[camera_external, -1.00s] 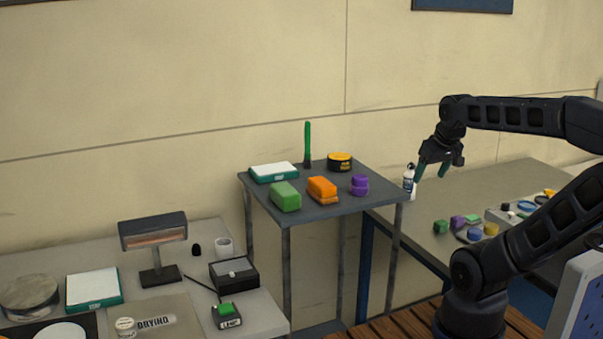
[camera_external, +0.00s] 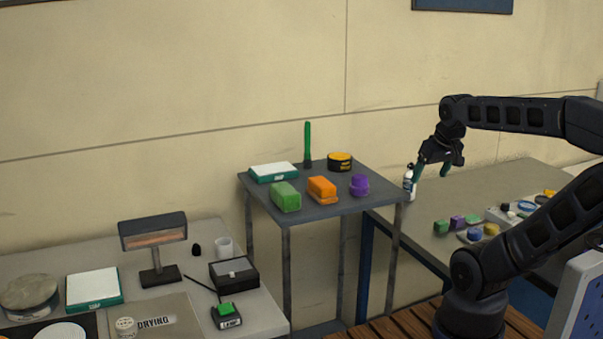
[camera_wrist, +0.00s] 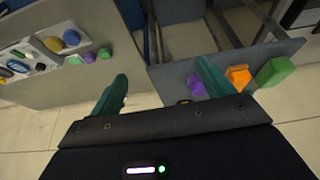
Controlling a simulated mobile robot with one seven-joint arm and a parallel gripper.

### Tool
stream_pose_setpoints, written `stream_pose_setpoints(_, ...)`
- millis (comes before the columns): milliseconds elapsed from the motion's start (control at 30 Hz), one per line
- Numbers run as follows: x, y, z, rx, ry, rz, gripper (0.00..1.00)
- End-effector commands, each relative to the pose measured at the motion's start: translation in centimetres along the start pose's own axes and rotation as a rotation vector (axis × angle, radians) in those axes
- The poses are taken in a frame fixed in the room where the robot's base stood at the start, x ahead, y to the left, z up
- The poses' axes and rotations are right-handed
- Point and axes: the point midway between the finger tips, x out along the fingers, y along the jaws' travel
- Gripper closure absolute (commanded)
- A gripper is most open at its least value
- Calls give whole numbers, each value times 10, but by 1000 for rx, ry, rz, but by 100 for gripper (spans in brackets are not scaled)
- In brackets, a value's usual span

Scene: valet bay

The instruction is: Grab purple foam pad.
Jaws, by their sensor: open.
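A round, stepped purple foam pad (camera_external: 359,185) sits on the right part of the raised grey shelf (camera_external: 330,209), beside an orange block (camera_external: 322,188). In the wrist view the purple pad (camera_wrist: 196,85) is partly hidden behind the right finger. My gripper (camera_external: 431,171) is open and empty, above and to the right of the shelf, near a white bottle (camera_external: 407,181). Its two green fingers are spread apart in the wrist view (camera_wrist: 162,75).
The shelf also holds a green block (camera_external: 286,196), a white-topped teal box (camera_external: 273,172), a green upright stick (camera_external: 307,143) and a yellow-black tin (camera_external: 340,161). A smaller purple block (camera_external: 457,222) lies among several items on the right table.

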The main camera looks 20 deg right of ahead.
Motion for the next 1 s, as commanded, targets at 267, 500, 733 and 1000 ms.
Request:
stream_pose_setpoints(267,0,0,-2,-10,-3,0,20)
stream_pose_setpoints(500,1,-8,-33,-195,-68,-1,20)
stream_pose_setpoints(733,8,-23,-80,-487,-164,-16,20)
stream_pose_setpoints(1000,28,-46,-134,-828,-273,-61,20)
